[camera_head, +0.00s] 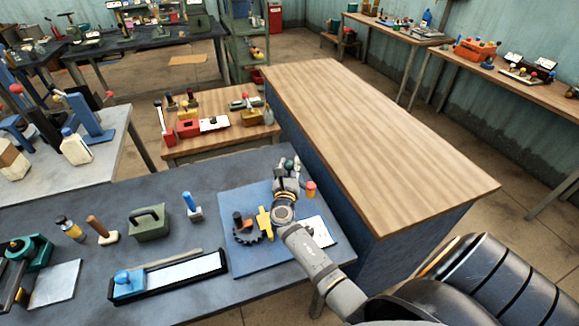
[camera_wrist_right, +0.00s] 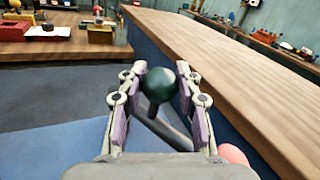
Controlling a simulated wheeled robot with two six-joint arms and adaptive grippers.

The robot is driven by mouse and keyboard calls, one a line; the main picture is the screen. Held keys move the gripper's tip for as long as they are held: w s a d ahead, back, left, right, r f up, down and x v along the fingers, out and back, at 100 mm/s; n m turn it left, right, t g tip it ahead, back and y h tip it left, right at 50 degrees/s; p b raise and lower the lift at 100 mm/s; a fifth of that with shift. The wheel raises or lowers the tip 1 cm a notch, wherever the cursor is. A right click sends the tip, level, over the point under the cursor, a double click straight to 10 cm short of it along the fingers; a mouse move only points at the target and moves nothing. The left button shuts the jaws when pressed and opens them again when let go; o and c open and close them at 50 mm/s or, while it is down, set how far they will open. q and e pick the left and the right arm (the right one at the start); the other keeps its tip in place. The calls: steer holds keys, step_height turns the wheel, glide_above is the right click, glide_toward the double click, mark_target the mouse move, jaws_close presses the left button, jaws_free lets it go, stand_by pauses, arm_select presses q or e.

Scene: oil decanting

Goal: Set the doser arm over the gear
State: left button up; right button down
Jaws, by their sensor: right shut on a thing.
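My right gripper (camera_head: 287,167) is over the far right part of a blue board (camera_head: 233,262) on the dark bench. In the right wrist view my right gripper (camera_wrist_right: 160,72) is shut on a dark green ball knob (camera_wrist_right: 159,86). A dark rod, seemingly the doser arm (camera_wrist_right: 165,130), runs down from the knob. A dark toothed gear (camera_head: 247,237) lies on the board, left of the gripper, beside a yellow part (camera_head: 265,222). My arm hides part of the board, and I cannot tell how far the doser arm is from the gear. My left gripper is not in view.
A red-topped yellow piece (camera_head: 311,188) stands right of the gripper. A white sheet (camera_head: 318,231) lies on the board. A bare wooden counter (camera_head: 365,145) stands close on the right. A long black tray (camera_head: 175,275) and a green block (camera_head: 149,224) are to the left.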

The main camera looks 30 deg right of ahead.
steer(key=a+m+g+h+b, duration=0.1)
steer(key=m+g+h, duration=0.1)
steer(key=h, duration=0.1)
steer(key=shift+a+f+g+b, duration=0.3)
steer(key=shift+a+g+b, duration=0.05)
steer(key=shift+g, duration=0.05)
steer(key=shift+s+a+r+m+g+h, duration=0.15)
steer(key=shift+m+g+h, duration=0.1)
steer(key=shift+m+g, duration=0.15)
steer(key=shift+w+a+r+m+g+h, duration=0.1)
steer(key=shift+m+g+h, duration=0.15)
steer(key=shift+m+g, duration=0.15)
steer(key=shift+s, duration=0.1)
steer(key=c, duration=0.9)
jaws_free()
step_height(320, 180, up, 10)
